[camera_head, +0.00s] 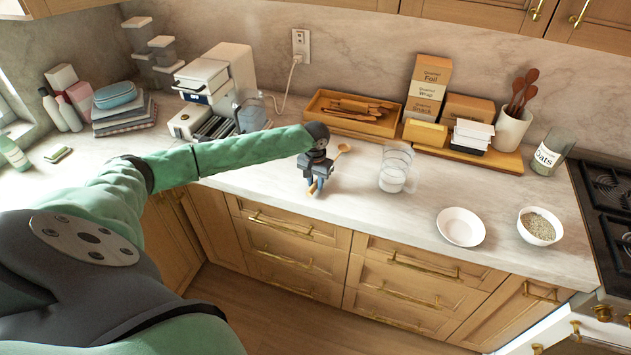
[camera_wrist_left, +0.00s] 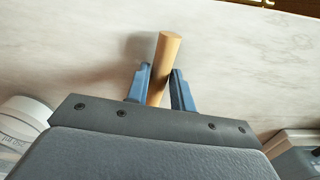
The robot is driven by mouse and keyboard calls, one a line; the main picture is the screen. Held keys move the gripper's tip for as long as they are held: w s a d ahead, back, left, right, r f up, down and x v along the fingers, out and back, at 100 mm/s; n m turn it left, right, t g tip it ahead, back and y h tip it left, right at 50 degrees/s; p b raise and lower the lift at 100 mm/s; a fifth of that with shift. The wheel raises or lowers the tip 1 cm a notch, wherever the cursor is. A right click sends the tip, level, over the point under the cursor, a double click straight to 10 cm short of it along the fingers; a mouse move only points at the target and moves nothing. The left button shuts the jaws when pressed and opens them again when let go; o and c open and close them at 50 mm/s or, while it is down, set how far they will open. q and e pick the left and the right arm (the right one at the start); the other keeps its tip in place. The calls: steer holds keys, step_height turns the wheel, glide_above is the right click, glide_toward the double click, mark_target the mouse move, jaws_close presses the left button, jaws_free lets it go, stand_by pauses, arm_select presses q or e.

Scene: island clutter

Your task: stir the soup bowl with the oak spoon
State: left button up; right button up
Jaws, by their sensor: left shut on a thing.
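The oak spoon shows its small bowl end (camera_head: 343,149) just right of my left gripper in the head view. My left gripper (camera_head: 316,184) is above the counter near its front edge, shut on the spoon. In the left wrist view the round wooden handle (camera_wrist_left: 167,52) sticks out between the two blue fingers. The gripper hides the middle of the spoon. The white soup bowl (camera_head: 540,227) stands at the right of the counter, with a speckled greyish filling, well to the right of the gripper. My right gripper is not in view.
An empty white dish (camera_head: 461,227) stands left of the soup bowl. Behind are a wooden utensil tray (camera_head: 310,106), boxes (camera_head: 427,85) and an oats jar (camera_head: 547,155). The stove (camera_head: 611,200) is at far right.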

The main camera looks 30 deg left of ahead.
arm_select(q)
steer(key=shift+f, duration=0.3)
steer(key=o, duration=1.1)
steer(key=shift+c, duration=0.2)
steer(key=shift+r, duration=3)
